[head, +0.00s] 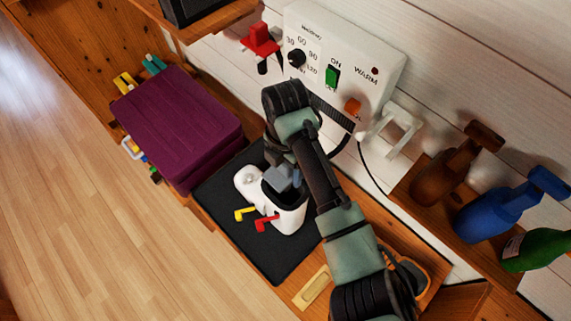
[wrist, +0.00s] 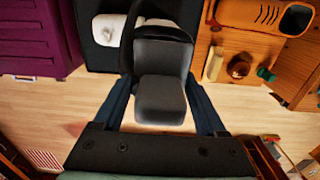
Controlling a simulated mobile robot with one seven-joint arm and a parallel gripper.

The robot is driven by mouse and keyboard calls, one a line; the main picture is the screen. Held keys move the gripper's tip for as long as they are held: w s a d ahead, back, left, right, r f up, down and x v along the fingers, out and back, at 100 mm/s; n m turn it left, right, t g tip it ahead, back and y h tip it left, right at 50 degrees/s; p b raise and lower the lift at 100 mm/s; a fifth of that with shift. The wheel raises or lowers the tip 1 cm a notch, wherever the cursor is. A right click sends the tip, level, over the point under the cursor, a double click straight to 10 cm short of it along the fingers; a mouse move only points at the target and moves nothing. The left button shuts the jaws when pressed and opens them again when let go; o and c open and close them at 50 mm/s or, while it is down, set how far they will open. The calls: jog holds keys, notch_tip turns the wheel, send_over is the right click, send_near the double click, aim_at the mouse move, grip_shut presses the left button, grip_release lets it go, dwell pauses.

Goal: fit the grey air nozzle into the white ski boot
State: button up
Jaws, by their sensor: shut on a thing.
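The white ski boot (head: 289,219) stands upright on a dark mat, toe to the upper left, with yellow and red buckle levers on its near side. The grey air nozzle (wrist: 160,98) is between the two fingers of my gripper (wrist: 160,84), which is shut on it. In the head view the nozzle (head: 279,178) shows at the boot's dark opening, under my wrist. I cannot tell how deep it sits or whether it touches the rim. In the wrist view the nozzle and a black curved part hide most of the boot (wrist: 106,28).
The dark mat (head: 232,217) lies on a wooden bench. A purple box (head: 178,125) stands left of it. A white control panel (head: 345,62) with a green switch is on the wall behind. Brown, blue (head: 497,212) and green bottle-like things stand at the right.

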jog(key=shift+f+b, duration=2.2)
jog(key=shift+f, duration=1.3)
jog(key=shift+f, duration=0.2)
jog(key=shift+f+b, duration=0.7)
jog(key=shift+f, duration=0.05)
jog(key=o, duration=1.4)
notch_tip(320, 180, up, 13)
